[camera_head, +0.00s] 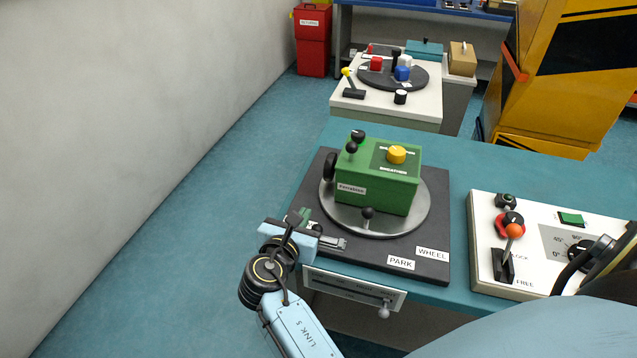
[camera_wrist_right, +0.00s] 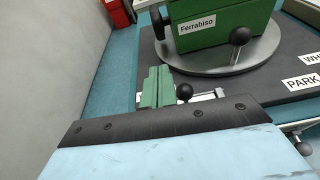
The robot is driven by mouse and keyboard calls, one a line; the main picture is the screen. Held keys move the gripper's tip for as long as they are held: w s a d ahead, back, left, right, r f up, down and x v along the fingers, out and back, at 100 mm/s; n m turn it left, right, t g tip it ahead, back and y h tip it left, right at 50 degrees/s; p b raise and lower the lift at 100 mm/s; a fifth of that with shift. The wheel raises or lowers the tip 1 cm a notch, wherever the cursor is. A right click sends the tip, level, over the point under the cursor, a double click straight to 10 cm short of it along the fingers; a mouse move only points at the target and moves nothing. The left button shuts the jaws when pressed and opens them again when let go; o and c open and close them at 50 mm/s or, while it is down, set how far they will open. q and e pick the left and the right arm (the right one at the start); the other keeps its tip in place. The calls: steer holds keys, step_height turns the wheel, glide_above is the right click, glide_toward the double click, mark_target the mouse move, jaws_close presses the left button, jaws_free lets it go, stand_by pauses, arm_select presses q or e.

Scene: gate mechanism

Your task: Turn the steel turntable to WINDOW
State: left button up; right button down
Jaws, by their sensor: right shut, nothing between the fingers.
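The steel turntable (camera_head: 424,215) is a round grey disc on a black base plate (camera_head: 437,190). It carries a green box labelled Ferrabiso (camera_head: 375,187). A black ball knob (camera_head: 368,212) stands at the disc's front. PARK (camera_head: 401,262) and WHEEL (camera_head: 432,253) labels lie on the plate's front; no WINDOW label is readable. My right gripper (camera_head: 304,217) is at the plate's front left corner, apart from the disc. In the right wrist view its green fingers (camera_wrist_right: 157,86) are shut and empty, beside a small black knob (camera_wrist_right: 184,92) on a steel slide. The disc (camera_wrist_right: 225,68) is beyond them.
A white panel (camera_head: 545,278) with an orange-topped lever stands at right on the teal bench. A drawer-like front with a knob (camera_head: 384,312) is below the plate. Behind is another white table (camera_head: 420,110). A grey wall is at left, with clear floor beside it.

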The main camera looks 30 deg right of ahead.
steer(key=shift+w, duration=0.3)
steer(key=b, duration=0.8)
glide_toward(324, 175)
steer(key=x, duration=0.5)
steer(key=shift+w+f, duration=0.2)
steer(key=shift+f, duration=0.25)
steer(key=shift+w+d+r+n, duration=0.1)
steer(key=shift+w+d+n, duration=0.25)
steer(key=shift+d, duration=0.15)
steer(key=shift+d, duration=0.1)
